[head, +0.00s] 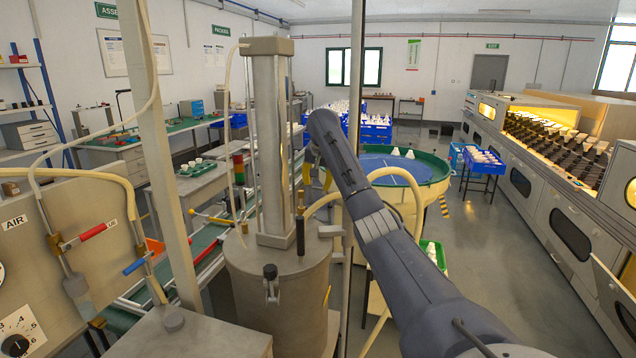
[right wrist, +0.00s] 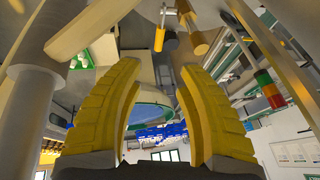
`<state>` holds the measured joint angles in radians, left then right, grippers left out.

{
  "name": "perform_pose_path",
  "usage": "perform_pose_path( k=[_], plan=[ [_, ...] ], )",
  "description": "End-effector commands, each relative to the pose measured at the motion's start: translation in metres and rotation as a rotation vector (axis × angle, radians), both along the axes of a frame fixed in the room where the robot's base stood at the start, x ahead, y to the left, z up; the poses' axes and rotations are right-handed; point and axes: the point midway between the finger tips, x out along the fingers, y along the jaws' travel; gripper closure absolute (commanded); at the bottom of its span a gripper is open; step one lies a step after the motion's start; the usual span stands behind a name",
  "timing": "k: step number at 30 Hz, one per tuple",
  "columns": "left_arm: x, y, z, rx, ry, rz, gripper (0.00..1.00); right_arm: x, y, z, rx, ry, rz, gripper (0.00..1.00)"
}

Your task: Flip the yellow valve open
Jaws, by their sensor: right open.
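A small yellow handle (right wrist: 159,38) hangs beside a brass cylindrical fitting (right wrist: 198,41) near the top of the right wrist view; it looks like the yellow valve's lever. It lies beyond my right fingertips and apart from them. In the head view the valve is not clearly visible; a thin yellow piece (head: 326,297) shows at the right side of the grey drum. My right gripper (right wrist: 160,75) has its yellow ribbed fingers spread with nothing between them. In the head view it is partly hidden behind the metal column. My left gripper is not in view.
The grey drum (head: 278,290) with its tall column (head: 270,140) stands close in front. A thin vertical pole (head: 355,100) and looping cream hoses crowd my right arm. A panel (head: 95,200) with red and blue valve handles stands left. Floor is open at right.

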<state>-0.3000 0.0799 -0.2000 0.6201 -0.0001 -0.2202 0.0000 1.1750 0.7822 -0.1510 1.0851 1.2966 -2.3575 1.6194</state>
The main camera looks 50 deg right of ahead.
Motion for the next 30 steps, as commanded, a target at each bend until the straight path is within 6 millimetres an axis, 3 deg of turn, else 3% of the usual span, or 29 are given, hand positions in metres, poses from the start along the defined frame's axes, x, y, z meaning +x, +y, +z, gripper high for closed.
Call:
perform_pose_path(
  k=[8, 21, 30],
  plan=[
    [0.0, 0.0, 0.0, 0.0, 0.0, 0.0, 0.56, 0.0, 0.003, 0.003, 0.003, -0.001, 0.0, 0.63],
    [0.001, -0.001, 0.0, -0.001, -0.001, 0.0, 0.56, -0.021, 0.023, 0.044, 0.002, -0.005, -0.023, 0.63],
    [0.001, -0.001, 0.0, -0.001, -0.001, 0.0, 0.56, -0.019, 0.019, 0.031, 0.003, -0.001, -0.031, 0.63]
  ],
)
